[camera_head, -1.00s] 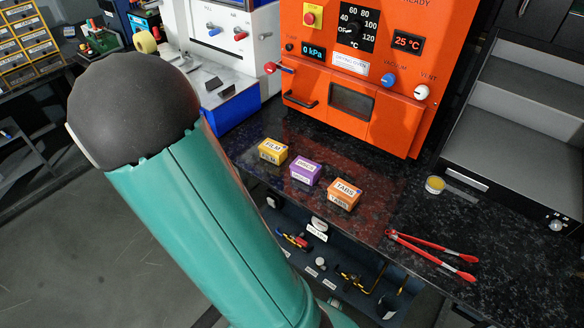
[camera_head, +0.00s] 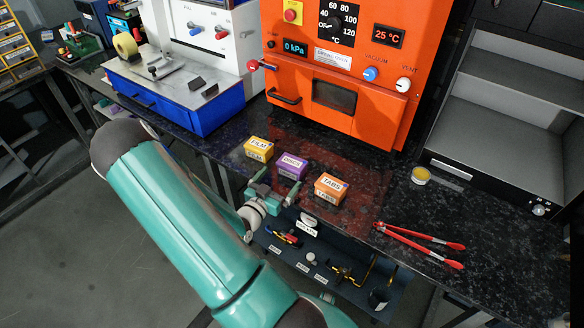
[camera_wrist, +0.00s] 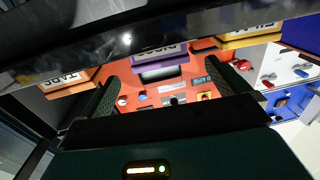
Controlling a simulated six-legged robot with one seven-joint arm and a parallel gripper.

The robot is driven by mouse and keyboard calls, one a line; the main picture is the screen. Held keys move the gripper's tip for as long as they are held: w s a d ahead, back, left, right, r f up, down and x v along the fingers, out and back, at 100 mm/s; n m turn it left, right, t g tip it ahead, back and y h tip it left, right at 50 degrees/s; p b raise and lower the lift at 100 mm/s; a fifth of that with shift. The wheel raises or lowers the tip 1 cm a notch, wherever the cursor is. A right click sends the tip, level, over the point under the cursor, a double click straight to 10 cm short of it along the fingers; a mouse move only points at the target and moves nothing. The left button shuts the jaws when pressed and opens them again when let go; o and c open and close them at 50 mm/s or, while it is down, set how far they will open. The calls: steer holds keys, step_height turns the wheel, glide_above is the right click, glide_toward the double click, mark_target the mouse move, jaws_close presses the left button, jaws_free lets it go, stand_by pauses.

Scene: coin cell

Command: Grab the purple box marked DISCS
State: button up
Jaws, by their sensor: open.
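The purple box marked DISCS (camera_head: 292,166) stands on the dark speckled counter between the FILM and TABS boxes. My gripper (camera_head: 278,186) is open and empty, in front of the box at the counter's front edge. In the wrist view, the purple box (camera_wrist: 160,55) shows upside down at the top, between and beyond my two spread fingers (camera_wrist: 167,88). I see no contact between the fingers and the box.
The yellow FILM box (camera_head: 258,149) is close on the left and the orange TABS box (camera_head: 330,189) close on the right. The orange drying oven (camera_head: 335,70) stands behind.

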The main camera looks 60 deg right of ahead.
mark_target(287, 169)
steer(key=d, duration=0.8)
steer(key=shift+s+d+r, duration=0.15)
steer(key=shift+s+r, duration=0.1)
steer(key=shift+s, duration=0.15)
steer(key=c, duration=1)
